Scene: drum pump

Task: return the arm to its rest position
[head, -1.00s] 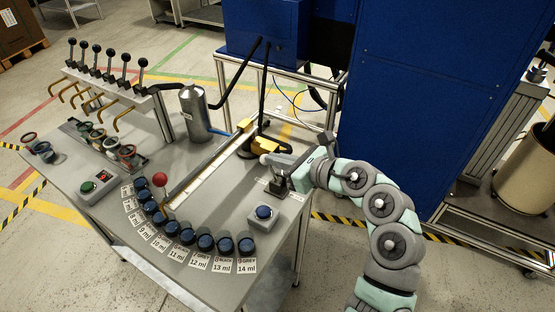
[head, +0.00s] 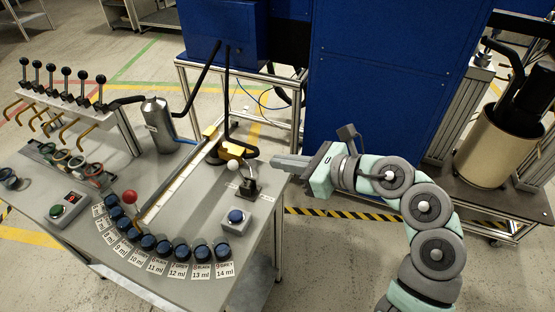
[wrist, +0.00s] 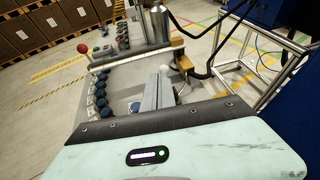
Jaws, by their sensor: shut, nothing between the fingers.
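My gripper (head: 275,160) is at the right side of the head view, its grey fingers pointing left. The fingers are shut with nothing between them. They are by the right edge of the grey table (head: 190,205), right of a small lever with a white knob (head: 232,165) and apart from it. In the wrist view the shut fingers (wrist: 158,88) point away over the table, and the white knob (wrist: 184,62) shows just beyond them. My arm bends down to the lower right of the head view.
A blue push button box (head: 236,217) and a curved row of dark blue caps (head: 180,248) stand on the table. A red-knobbed lever (head: 129,197), a metal bottle (head: 157,120) and a lever rack (head: 80,110) stand further left. A blue cabinet (head: 385,75) rises behind my arm.

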